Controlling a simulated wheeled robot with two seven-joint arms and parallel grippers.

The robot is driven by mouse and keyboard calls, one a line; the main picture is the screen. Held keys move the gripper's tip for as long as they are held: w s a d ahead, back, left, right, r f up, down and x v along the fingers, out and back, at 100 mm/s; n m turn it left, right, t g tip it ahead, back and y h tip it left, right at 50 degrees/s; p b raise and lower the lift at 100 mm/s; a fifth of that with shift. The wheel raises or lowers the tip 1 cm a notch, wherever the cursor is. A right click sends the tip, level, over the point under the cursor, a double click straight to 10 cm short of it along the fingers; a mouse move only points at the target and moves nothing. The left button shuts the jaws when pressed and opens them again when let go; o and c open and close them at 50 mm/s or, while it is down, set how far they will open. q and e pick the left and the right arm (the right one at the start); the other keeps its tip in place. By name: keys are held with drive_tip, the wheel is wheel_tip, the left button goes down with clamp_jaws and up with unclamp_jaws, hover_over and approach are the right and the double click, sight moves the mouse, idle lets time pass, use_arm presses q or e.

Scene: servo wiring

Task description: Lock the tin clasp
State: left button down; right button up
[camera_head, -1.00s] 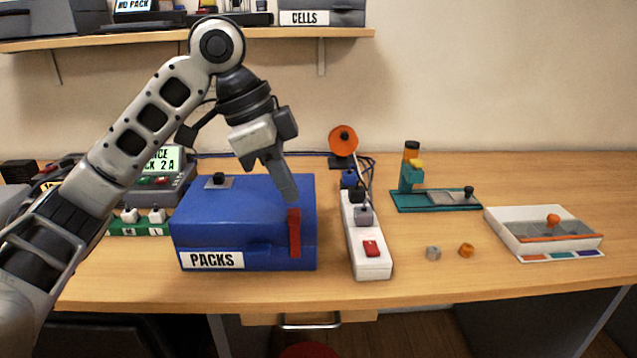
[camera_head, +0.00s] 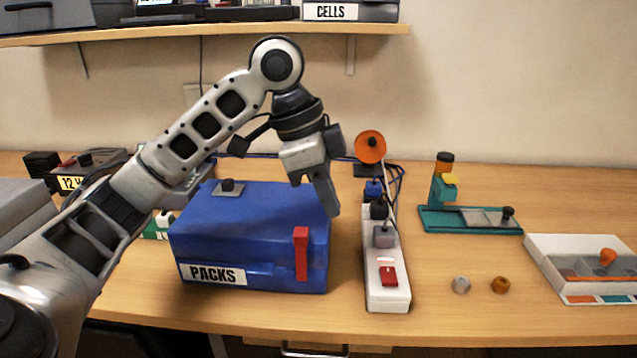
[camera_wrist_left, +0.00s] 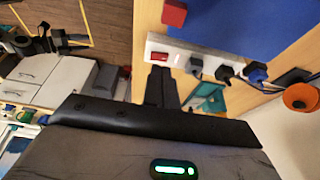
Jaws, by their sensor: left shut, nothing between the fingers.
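The tin is a blue box (camera_head: 245,212) labelled PACKS, standing on the bench with its lid down. Its red clasp (camera_head: 301,254) is an upright bar at the right end of the front face, crossing the lid seam. I cannot tell whether it is latched. In the left wrist view, the clasp (camera_wrist_left: 174,13) and part of the blue tin (camera_wrist_left: 235,25) show at the top. My left gripper (camera_head: 333,210) is shut and empty, pointing down at the tin's top right edge, above and right of the clasp, apart from it. My right gripper is out of view.
A white power strip (camera_head: 388,295) with plugs and a red switch stands close right of the tin. A black knob plate (camera_head: 228,188) sits on the lid.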

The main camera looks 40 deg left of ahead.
sight(299, 232)
use_arm(q)
drive_tip(key=f, duration=0.1)
drive_tip(key=a+f, duration=0.1)
drive_tip(key=f, duration=0.1)
drive_tip(key=s+a+f, duration=0.1)
drive_tip(key=f, duration=0.1)
drive_tip(key=shift+s, duration=0.1)
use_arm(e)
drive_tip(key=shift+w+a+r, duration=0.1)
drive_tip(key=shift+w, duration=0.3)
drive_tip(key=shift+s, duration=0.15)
use_arm(q)
drive_tip(key=shift+s+a+r, duration=0.1)
drive_tip(key=shift+s+a, duration=0.25)
drive_tip(key=shift+a, duration=0.25)
drive_tip(key=shift+s+a, duration=0.35)
drive_tip(key=shift+a, duration=0.25)
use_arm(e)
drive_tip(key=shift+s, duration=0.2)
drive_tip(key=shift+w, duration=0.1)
